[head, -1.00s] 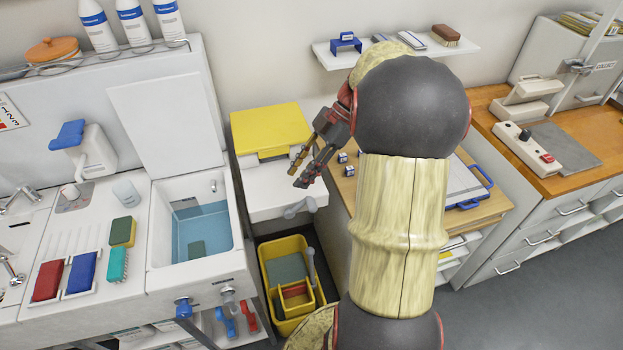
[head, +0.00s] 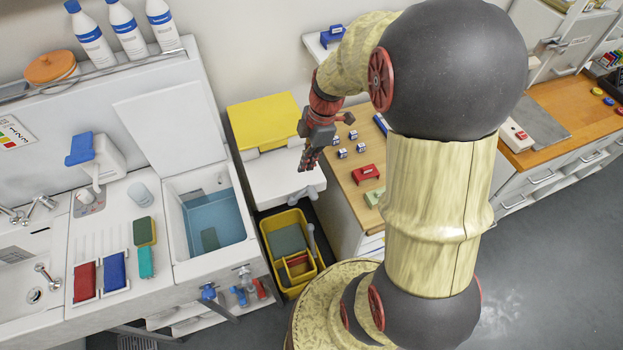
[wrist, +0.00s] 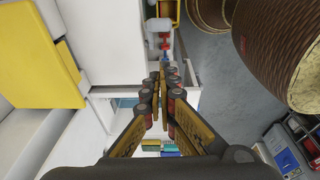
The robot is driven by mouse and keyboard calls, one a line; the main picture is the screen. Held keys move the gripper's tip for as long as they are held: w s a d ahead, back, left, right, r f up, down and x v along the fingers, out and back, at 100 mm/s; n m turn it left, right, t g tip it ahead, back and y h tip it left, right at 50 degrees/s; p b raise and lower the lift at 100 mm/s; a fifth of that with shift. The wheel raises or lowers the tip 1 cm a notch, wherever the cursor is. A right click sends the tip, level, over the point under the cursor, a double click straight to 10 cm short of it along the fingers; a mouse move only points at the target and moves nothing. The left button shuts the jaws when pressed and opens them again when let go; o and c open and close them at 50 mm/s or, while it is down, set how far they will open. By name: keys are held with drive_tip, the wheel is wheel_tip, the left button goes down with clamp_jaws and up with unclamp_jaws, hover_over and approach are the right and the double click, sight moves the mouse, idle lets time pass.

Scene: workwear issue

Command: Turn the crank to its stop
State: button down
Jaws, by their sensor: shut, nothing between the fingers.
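A grey crank handle (head: 299,194) sits at the front edge of a white unit (head: 262,185) with a yellow top (head: 264,121) in the head view. My gripper (head: 308,165) is above and just behind the crank, pointing down, with its fingers together and nothing between them. I cannot tell whether the fingertips touch the crank. In the wrist view my gripper's fingers (wrist: 165,78) are closed in the middle, and I cannot make out the crank there.
A yellow bin (head: 273,271) stands below the white unit. A sink with water (head: 214,220) is to the left, with red and blue taps under it. To the right is a wooden counter (head: 367,187) with small blocks. Grey floor is free at the lower right.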

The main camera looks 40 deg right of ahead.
hover_over(310, 193)
drive_tip(key=a, duration=0.3)
drive_tip(key=s+d+x, duration=0.1)
drive_tip(key=d+x, duration=0.1)
drive_tip(key=x, duration=0.7)
drive_tip(key=shift+w+d+f+b, duration=0.15)
drive_tip(key=shift+d+f, duration=0.15)
drive_tip(key=shift+f, duration=0.4)
drive_tip(key=shift+w+d+f+b, duration=0.1)
drive_tip(key=shift+d+f, duration=0.2)
drive_tip(key=shift+f, duration=0.4)
drive_tip(key=shift+w+d+f+b, duration=0.15)
drive_tip(key=shift+d+f, duration=0.15)
drive_tip(key=shift+f, duration=0.4)
drive_tip(key=shift+s+d+f+b, duration=0.1)
drive_tip(key=shift+d+f+b, duration=0.45)
drive_tip(key=shift+b, duration=0.7)
drive_tip(key=shift+s+d+f+b, duration=0.1)
drive_tip(key=shift+d+f+b, duration=0.2)
drive_tip(key=shift+b, duration=0.55)
drive_tip(key=shift+s+r, duration=0.1)
drive_tip(key=shift+r, duration=0.1)
